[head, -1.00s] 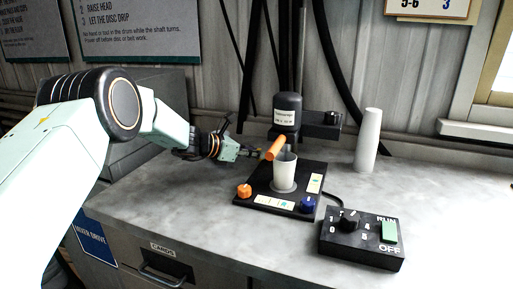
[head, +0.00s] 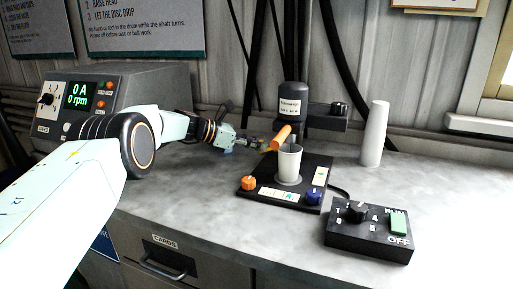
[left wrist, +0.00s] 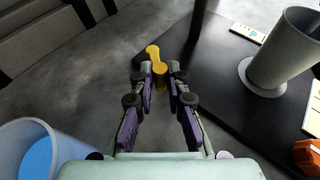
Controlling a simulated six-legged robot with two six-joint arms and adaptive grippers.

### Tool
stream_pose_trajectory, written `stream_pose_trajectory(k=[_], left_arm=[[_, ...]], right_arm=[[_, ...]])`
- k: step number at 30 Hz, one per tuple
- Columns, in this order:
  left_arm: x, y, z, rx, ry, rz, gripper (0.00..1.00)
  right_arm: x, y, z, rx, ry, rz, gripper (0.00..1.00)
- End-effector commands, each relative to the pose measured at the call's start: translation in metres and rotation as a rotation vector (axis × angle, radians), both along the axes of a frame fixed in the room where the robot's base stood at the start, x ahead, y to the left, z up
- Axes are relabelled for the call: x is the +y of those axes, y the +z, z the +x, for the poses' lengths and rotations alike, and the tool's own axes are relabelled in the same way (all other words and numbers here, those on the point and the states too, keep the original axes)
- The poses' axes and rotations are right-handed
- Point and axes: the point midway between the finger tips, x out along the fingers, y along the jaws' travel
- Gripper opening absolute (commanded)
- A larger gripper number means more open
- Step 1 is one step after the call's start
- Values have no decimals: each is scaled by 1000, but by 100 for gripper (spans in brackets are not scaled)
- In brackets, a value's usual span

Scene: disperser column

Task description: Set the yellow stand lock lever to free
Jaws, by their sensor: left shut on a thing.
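The yellow stand lock lever (left wrist: 154,56) shows in the left wrist view, at the left edge of the black stand base (left wrist: 215,75). My left gripper (left wrist: 158,72) is shut on it, with the fingertips on either side of the lever. In the head view my left gripper (head: 262,147) reaches in from the left, beside the disperser column, and its fingers largely hide the lever. The lever's setting cannot be read. The motor head (head: 291,104) is above the white cup (head: 289,162). My right gripper is not in view.
An orange handle (head: 281,137) is just right of my left gripper. Orange (head: 249,183) and blue (head: 314,196) knobs sit on the base. A control box (head: 368,235) stands front right, a white cone (head: 374,135) behind. A blue-filled container (left wrist: 35,152) is close at lower left in the wrist view.

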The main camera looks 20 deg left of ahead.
Motion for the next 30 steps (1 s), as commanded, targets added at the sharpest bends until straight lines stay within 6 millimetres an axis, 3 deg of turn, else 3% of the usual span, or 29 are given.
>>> stream_pose_trajectory(k=[21, 22, 30], left_arm=[[-1, 0, 1, 1, -22, -2, 0], [-1, 0, 1, 1, -22, -2, 15], [0, 0, 1, -1, -21, -1, 37]], right_arm=[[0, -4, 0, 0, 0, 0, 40], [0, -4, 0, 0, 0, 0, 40], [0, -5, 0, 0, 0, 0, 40]])
